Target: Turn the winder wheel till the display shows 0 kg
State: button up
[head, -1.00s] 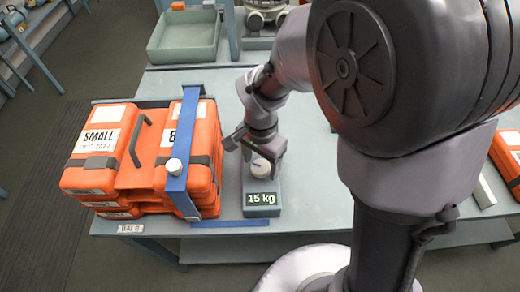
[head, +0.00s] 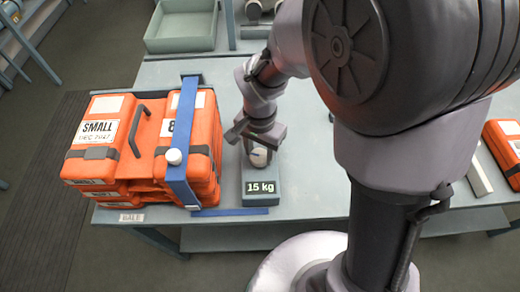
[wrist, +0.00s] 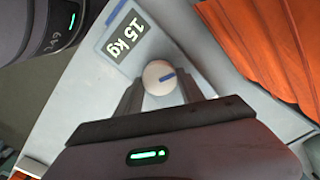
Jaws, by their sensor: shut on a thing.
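The winder wheel (head: 259,157) is a small white round knob with a blue mark, on a grey-blue winder box (head: 249,174) on the bench. In the wrist view the wheel (wrist: 160,77) sits between my fingers. The display (head: 261,188) on the box's front reads 15 kg; it shows upside down in the wrist view (wrist: 125,36). My gripper (head: 259,146) points down from above and is shut on the wheel. The fingers partly hide the wheel in the head view. A blue strap (head: 182,130) runs over the orange bale beside the box.
The orange bale (head: 110,110) of stacked cases marked SMALL stands close left of the winder box. A grey-green tray (head: 180,30) is at the back. Another orange case (head: 505,150) lies at the far right. Bare bench (head: 315,180) lies right of the box.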

aim_at(259, 156)
jog(key=n+p, duration=0.1)
jog(key=n, duration=0.4)
jog(key=shift+r+n+p, duration=0.1)
jog(key=shift+n+p, duration=0.2)
jog(key=shift+p, duration=0.05)
jog(key=n+p, duration=0.2)
jog(key=n, duration=0.3)
jog(key=shift+a, duration=0.1)
jog(key=n+p, duration=0.1)
jog(key=n, duration=0.4)
jog(key=shift+n+p, duration=0.4)
jog(key=n+p, duration=0.1)
jog(key=n, duration=0.3)
jog(key=shift+a+n, duration=0.1)
jog(key=shift+n, duration=0.2)
jog(key=shift+n+p, duration=0.3)
jog(key=o, duration=1.4)
jog(key=shift+c, duration=0.2)
notch_tip(259, 156, up, 17)
jog(key=p, duration=0.5)
jog(key=shift+r+p, duration=0.15)
jog(key=shift+p, duration=0.2)
